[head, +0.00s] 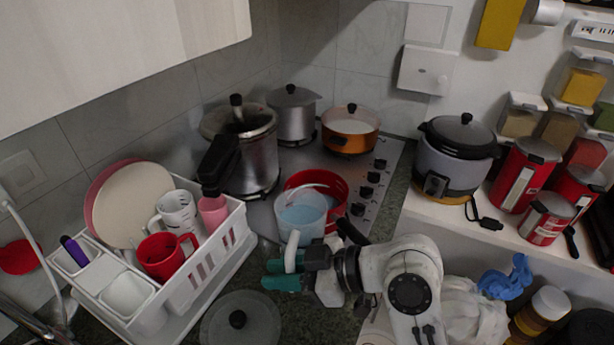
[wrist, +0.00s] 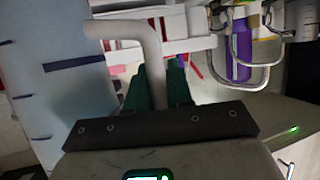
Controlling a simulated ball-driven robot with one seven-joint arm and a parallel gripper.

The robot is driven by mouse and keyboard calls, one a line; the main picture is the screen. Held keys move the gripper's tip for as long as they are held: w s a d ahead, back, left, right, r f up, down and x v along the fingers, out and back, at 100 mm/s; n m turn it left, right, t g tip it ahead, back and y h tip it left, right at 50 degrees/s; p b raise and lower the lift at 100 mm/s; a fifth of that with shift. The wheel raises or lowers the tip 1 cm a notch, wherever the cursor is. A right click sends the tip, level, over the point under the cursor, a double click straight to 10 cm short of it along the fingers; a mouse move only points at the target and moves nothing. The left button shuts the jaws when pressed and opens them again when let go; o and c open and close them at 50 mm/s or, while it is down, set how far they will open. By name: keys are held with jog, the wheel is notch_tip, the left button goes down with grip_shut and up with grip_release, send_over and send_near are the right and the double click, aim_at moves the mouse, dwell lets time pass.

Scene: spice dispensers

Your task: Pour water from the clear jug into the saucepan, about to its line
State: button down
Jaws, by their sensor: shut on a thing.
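The clear jug (head: 303,222) holds pale bluish water and looks roughly upright in the head view. Its white handle (head: 292,250) faces the front. My gripper (head: 280,275) has teal fingers shut on this handle. The handle also shows between the fingers in the wrist view (wrist: 155,60), with the jug's marked wall (wrist: 60,85) at the left. The red saucepan (head: 335,187) is on the hob just behind the jug, which hides part of its front. A dark handle (head: 352,232) shows at its front right. I cannot see its line or how much it holds.
A white dish rack (head: 215,275) with cups and plates stands close at the left. A glass lid (head: 240,322) lies on the counter in front. A pressure cooker (head: 250,160), a steel pot (head: 294,118) and an orange pot (head: 350,130) stand behind; a rice cooker (head: 455,165) is at the right.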

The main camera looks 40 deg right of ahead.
aim_at(293, 229)
jog(key=shift+s+r, duration=0.1)
jog(key=shift+r, duration=0.05)
jog(key=shift+r, duration=0.1)
jog(key=r+m+b, duration=0.1)
jog(key=w+d+r+m+y+b, duration=0.1)
jog(key=b, duration=0.1)
jog(key=d+r+m+g+y+b, duration=0.1)
jog(key=r, duration=0.1)
jog(key=shift+w+d+b, duration=0.15)
jog(key=shift+w+b, duration=0.1)
jog(key=shift+b, duration=0.1)
dwell(0.5)
jog(key=shift+w+d+r+m+y+b, duration=0.4)
jog(key=shift+d+m+b, duration=0.25)
jog(key=shift+b, duration=1.25)
jog(key=shift+w+d+r+m+p, duration=0.15)
jog(key=shift+w+r+m+p, duration=0.1)
jog(key=shift+p, duration=0.2)
